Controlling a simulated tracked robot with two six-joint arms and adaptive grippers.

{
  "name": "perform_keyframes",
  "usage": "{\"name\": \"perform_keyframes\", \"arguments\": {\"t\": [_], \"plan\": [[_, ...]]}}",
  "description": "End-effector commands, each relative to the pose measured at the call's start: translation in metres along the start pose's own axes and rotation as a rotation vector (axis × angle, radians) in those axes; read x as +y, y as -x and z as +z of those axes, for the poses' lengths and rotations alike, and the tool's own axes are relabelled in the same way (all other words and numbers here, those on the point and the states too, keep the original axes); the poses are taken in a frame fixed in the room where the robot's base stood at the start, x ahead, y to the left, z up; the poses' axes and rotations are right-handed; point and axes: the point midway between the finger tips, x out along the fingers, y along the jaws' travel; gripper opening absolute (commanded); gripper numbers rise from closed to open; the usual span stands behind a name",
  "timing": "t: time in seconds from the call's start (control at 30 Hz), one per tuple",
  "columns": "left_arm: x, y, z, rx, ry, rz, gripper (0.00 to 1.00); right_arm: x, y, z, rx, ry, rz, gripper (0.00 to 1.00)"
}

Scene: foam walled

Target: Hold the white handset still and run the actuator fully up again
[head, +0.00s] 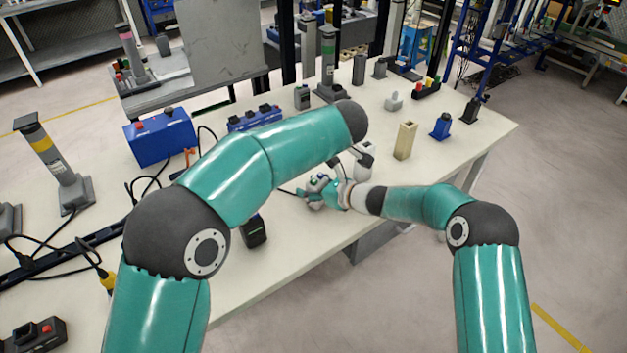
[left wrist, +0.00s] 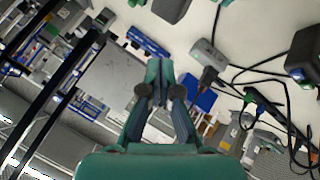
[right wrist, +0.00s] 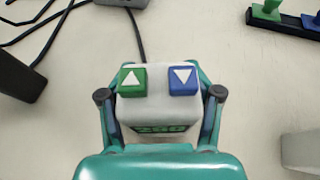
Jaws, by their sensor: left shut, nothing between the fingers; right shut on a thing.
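The white handset (right wrist: 158,108) has a green up-arrow button (right wrist: 132,79) on the left and a blue down-arrow button (right wrist: 183,79) on the right. My right gripper (right wrist: 160,105) is shut on it, one finger at each side; no finger covers the buttons. In the head view my right gripper (head: 316,191) is low over the table. My left gripper (left wrist: 158,78) is shut and empty; in the head view its arm mostly hides it. Grey columns with a green band (head: 328,50), a yellow band (head: 50,158) and a red band (head: 131,52) stand around. I cannot tell which is the handset's actuator.
A blue box (head: 161,137) with cables is at the left. A beige block (head: 405,141) and a small blue device (head: 441,126) stand right of the grippers. A black device (head: 254,231) is near the front edge. The table (head: 460,150) is clear at its right end.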

Motion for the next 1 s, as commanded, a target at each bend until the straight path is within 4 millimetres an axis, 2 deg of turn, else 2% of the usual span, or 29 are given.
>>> {"name": "perform_keyframes", "arguments": {"t": [0.37, 1.0], "plan": [[-0.004, -0.006, 0.004, 0.0, 0.001, -0.003, 0.0, 0.0, 0.0, -0.001, 0.001, 0.0, 0.0, 0.21], [-0.041, -0.056, 0.041, -0.001, 0.002, -0.003, 0.0, 0.0, 0.0, -0.001, 0.001, 0.0, 0.0, 0.21]]}}
